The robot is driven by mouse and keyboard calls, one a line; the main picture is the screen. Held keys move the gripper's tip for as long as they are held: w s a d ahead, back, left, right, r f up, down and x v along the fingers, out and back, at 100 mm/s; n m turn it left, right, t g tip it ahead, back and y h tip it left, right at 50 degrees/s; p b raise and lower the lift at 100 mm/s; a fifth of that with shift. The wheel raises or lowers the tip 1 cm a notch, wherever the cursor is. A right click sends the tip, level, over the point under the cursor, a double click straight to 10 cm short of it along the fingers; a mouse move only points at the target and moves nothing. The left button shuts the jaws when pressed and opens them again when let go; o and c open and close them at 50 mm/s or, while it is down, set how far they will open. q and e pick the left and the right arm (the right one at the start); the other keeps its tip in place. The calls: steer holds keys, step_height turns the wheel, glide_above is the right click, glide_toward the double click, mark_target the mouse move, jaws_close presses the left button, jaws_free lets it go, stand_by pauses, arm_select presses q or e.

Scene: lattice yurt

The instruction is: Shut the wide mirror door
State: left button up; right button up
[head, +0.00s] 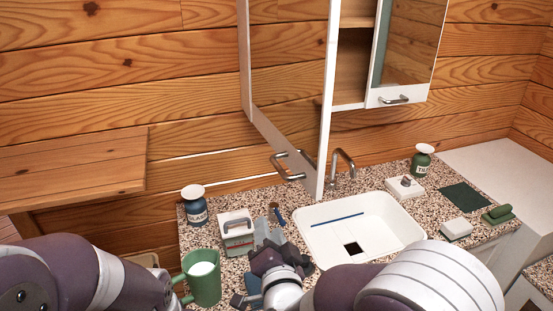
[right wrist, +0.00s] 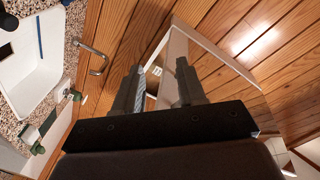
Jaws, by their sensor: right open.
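The wide mirror door (head: 290,65) of the wall cabinet stands open in the head view, swung out from the wall. Its mirror faces left and reflects wood planks. Its metal bar handle (head: 290,166) sits on the mirror side, low and near the free edge. My right gripper (head: 268,236) is over the counter, below and left of the handle in the picture, apart from it. In the right wrist view its two fingers (right wrist: 156,90) are spread, with no object clearly held. A white-edged panel (right wrist: 222,62) shows beyond them. My left arm enters at lower left; its gripper is hidden.
A narrow mirror door (head: 411,45) with its own handle is at right on the cabinet. A wooden shelf (head: 75,165) is at left.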

mark_target(277, 164)
step_height(277, 164, up, 6)
steer(key=d+m+t+h, duration=0.2)
steer(key=d+m+t, duration=0.1)
steer(key=p+x, duration=0.1)
steer(key=x, duration=0.3)
steer(key=p+x, duration=0.2)
steer(key=x, duration=0.1)
steer(key=p+x, duration=0.1)
steer(key=x, duration=0.3)
steer(key=shift+w+a+p, duration=0.35)
steer(key=shift+w+a, duration=0.05)
steer(key=shift+a, duration=0.05)
steer(key=shift+w+f, duration=0.1)
steer(key=shift+w, duration=0.25)
jaws_close()
